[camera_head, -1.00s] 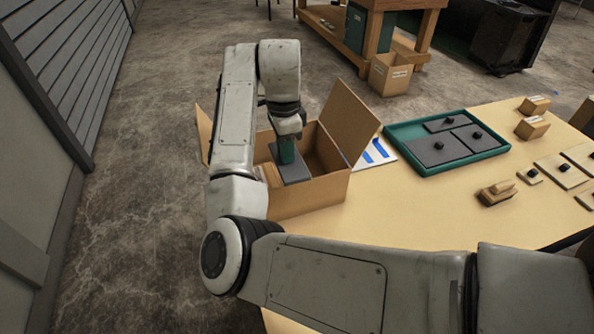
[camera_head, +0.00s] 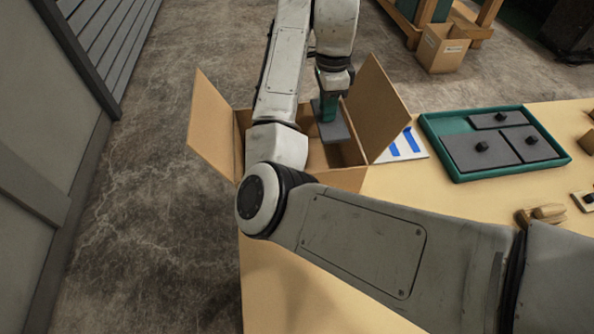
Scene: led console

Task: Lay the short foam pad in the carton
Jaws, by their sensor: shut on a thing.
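The open cardboard carton (camera_head: 352,180) stands at the table's far left corner, its side flaps raised. My arm hides much of its front and left. My gripper (camera_head: 329,97) points down over the carton's opening, with green fingers shut on a dark grey foam pad (camera_head: 335,131). The pad shows just below the fingers, inside the carton's outline. I cannot tell whether it touches the carton's floor or hangs above it. Its full length is partly hidden, so I cannot confirm from its size that it is the short one.
A green tray (camera_head: 457,176) with several dark grey knobbed pads lies to the right. A white card (camera_head: 416,141) with blue marks lies between carton and tray. Wooden pieces (camera_head: 541,214) sit at the right edge. The table's front left is clear below my arm.

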